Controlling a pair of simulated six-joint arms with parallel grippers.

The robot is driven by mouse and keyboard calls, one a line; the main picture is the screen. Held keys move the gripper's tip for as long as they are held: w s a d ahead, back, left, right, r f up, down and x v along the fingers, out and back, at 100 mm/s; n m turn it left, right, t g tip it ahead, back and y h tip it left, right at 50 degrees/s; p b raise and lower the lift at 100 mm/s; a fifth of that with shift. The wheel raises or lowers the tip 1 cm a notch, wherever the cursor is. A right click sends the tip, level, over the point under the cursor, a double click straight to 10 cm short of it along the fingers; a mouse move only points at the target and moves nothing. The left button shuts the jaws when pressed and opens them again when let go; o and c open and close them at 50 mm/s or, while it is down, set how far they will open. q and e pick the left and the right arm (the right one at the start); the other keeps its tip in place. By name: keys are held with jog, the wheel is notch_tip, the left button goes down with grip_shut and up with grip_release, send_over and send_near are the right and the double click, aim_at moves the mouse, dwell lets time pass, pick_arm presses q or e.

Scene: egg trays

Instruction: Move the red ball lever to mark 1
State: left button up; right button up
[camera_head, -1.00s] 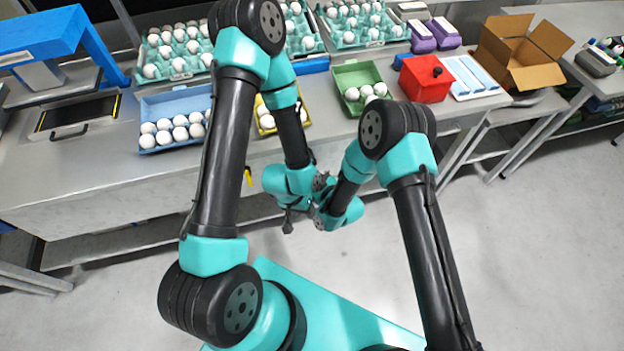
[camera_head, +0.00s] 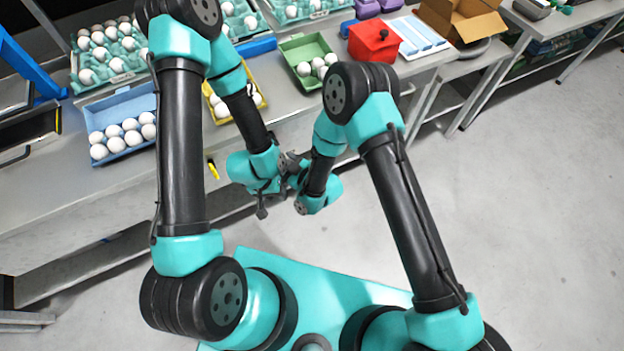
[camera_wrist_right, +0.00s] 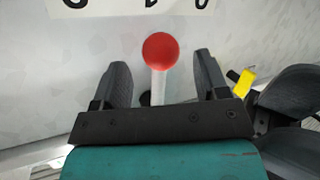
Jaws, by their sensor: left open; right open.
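The red ball (camera_wrist_right: 161,50) of the lever shows in the right wrist view on a pale shaft (camera_wrist_right: 158,86). It stands in front of a light grey panel. My right gripper (camera_wrist_right: 162,70) is open, one finger on each side of the lever, with visible gaps to both. Dark printed marks on a white label (camera_wrist_right: 130,8) are cut off at the top edge, so I cannot read them. My left gripper (camera_head: 262,208) is open and empty in the head view, below the bench's front edge. The lever cannot be made out in the head view, where my arms cover that area.
A yellow piece (camera_wrist_right: 246,83) shows right of my right gripper. On the bench stand a blue egg tray (camera_head: 122,105), a yellow tray (camera_head: 226,119), a green tray (camera_head: 296,44) and a red box (camera_head: 374,46). The floor at right is clear.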

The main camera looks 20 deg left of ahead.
jog(key=v, duration=1.4)
jog(key=w+d+f+m+h, duration=0.25)
jog(key=d+m+h, duration=0.2)
jog(key=d, duration=0.55)
jog(key=s+d+m+g+h, duration=0.2)
jog(key=d+m, duration=0.4)
jog(key=d, duration=0.5)
jog(key=s+d+f+m+g+h, duration=0.1)
jog(key=s+d+m+g+h, duration=0.2)
jog(key=d, duration=0.9)
jog(key=s+m, duration=0.2)
jog(key=m, duration=0.2)
jog(key=shift+f+g, duration=0.3)
jog(key=shift+f, duration=0.05)
jog(key=shift+s, duration=0.1)
